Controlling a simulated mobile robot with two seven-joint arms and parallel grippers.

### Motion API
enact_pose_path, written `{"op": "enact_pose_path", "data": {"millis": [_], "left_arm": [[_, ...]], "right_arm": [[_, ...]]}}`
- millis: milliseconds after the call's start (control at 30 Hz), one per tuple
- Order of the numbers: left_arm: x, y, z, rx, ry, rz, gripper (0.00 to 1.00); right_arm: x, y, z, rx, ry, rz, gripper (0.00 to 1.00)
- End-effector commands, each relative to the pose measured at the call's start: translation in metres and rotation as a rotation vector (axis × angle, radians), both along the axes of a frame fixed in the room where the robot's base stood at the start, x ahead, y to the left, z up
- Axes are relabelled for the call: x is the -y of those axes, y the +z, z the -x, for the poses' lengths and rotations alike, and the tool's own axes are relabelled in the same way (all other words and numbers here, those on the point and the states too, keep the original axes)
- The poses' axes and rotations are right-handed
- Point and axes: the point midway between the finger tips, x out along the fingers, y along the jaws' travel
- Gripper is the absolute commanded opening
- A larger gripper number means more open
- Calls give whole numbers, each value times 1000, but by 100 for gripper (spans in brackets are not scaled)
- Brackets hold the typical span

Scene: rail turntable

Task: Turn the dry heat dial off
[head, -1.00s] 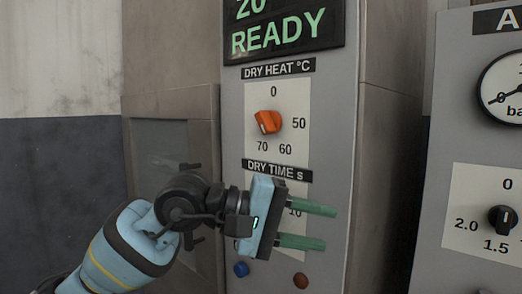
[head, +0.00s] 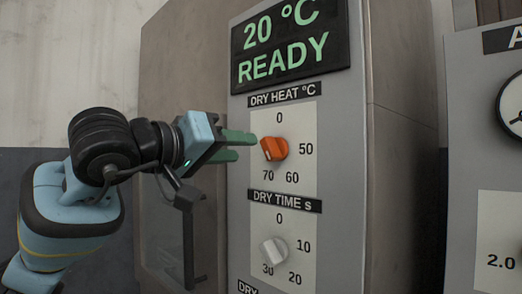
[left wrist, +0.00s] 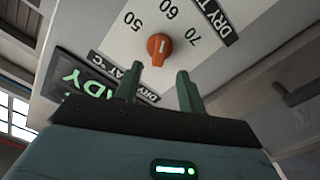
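The dry heat dial (head: 274,148) is an orange knob on a white scale plate marked 0, 50, 60 and 70. My left gripper (head: 242,146) is just left of the dial, fingers pointing at the panel. In the left wrist view the green fingers (left wrist: 156,80) are apart with nothing between them. There the dial (left wrist: 159,48) lies beyond the fingertips, about centred on the gap, apparently not touched. My right gripper is not in view.
A display (head: 290,45) above reads "20 °C READY". A grey dry time dial (head: 273,250) sits below the orange one on the same panel. Another panel with a gauge (head: 512,105) stands at the right. A cabinet door with a handle (head: 188,245) is behind my left arm.

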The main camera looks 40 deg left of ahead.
Motion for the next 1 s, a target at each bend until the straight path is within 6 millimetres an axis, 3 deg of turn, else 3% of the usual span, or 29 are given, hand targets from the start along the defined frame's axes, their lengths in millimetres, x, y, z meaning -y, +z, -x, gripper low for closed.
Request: {"op": "enact_pose_path", "data": {"millis": [400,800,1000], "left_arm": [[5,0,-57,-2,-3,1,40],[6,-1,-65,-1,-3,0,40],[6,-1,-65,-1,-3,0,15]], "right_arm": [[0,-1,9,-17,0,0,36],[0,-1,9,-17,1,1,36],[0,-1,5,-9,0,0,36]]}}
